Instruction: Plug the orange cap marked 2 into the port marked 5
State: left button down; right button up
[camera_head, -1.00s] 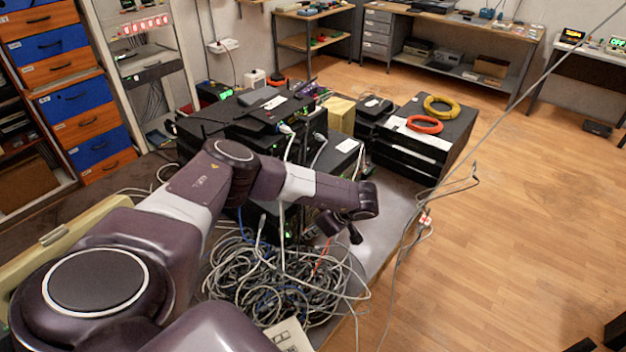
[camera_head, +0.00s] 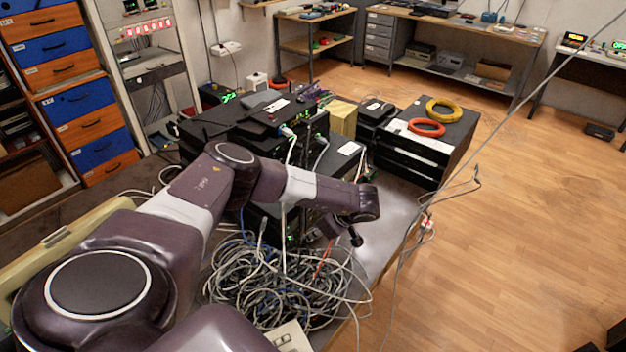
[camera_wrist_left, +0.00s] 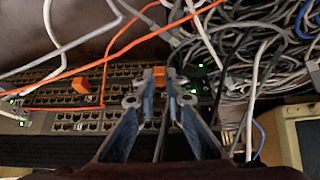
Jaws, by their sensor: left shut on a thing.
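My left gripper (camera_wrist_left: 166,84) has its fingers closed on a small orange cap (camera_wrist_left: 159,77) in the left wrist view. The held cap is over or beside the rows of ports, and I cannot tell whether it touches them. A second orange cap (camera_wrist_left: 80,86) sits at the port panel (camera_wrist_left: 92,122) to the left. The number marks on caps and ports are too small to read. In the head view the left gripper (camera_head: 345,232) points down beside the equipment stack, its tips partly hidden. Dark pieces at the lower right corner may be my right gripper.
A large tangle of grey cables (camera_head: 270,290) lies in front of the stack. Loose orange and white cables cross near the ports. A black device stack (camera_head: 425,150) carries a red coil (camera_head: 426,127) and a yellow coil (camera_head: 443,109). The floor at right is mostly open.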

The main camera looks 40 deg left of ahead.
pick_arm(q)
jog(key=shift+a, duration=0.8)
dwell(0.9)
jog(key=c, duration=1.9)
grip_release()
jog(key=v, duration=1.2)
jog(key=shift+d, duration=0.1)
